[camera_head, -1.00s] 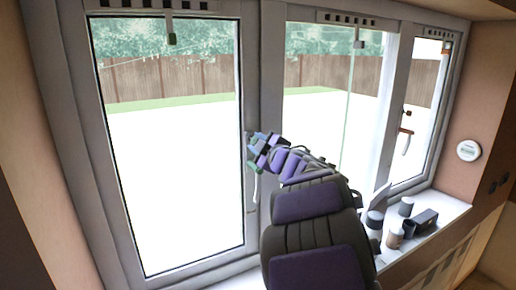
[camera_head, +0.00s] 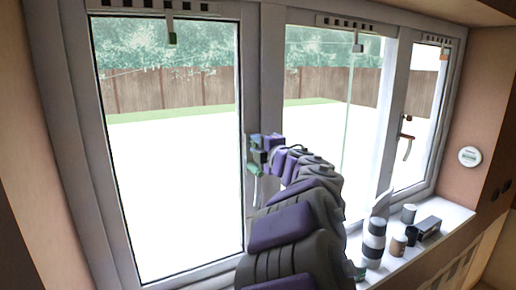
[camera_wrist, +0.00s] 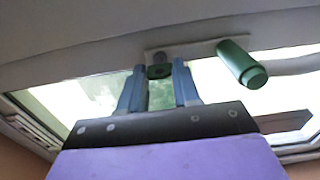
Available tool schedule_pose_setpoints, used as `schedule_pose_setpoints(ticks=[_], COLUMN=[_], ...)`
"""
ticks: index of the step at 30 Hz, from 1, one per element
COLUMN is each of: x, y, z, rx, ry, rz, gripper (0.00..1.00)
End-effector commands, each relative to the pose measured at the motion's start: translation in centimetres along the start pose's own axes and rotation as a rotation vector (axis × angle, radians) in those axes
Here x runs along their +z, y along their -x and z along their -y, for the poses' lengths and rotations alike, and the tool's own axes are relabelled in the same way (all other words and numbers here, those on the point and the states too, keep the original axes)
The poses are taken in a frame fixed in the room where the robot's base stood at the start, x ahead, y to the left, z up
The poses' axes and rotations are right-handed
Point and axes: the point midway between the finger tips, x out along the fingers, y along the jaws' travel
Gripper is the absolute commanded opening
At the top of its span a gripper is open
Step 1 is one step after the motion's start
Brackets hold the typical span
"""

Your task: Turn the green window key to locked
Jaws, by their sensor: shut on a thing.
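The green window key (camera_wrist: 160,72) sits at one end of a pale plate on the window frame in the wrist view. My gripper (camera_wrist: 159,75) has its two grey-blue fingers closed around it, one on each side. The fingers hide much of the key, so its exact angle is unclear. A green cylinder (camera_wrist: 242,64) sticks out from the plate's other end, beside a pale lever. In the head view my gripper (camera_head: 262,150) is at the middle window post, by the white handle (camera_head: 256,188); the key is not distinct there.
A second handle (camera_head: 406,145) is on the right window. A round white dial (camera_head: 469,156) hangs on the right wall.

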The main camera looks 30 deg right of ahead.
Motion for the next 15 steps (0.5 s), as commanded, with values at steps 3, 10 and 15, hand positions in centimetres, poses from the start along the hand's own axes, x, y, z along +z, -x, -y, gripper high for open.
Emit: schedule_pose_setpoints(ticks=[3,10,15], x=[0.14,0.12,0.09], y=[-0.05,-0.06,-0.06], z=[0.57,0.57,0.52], rx=[-0.010,-0.011,-0.010], ry=[0.007,0.008,0.008], rz=[0.002,0.002,0.001], gripper=[0.01,0.01,0.40])
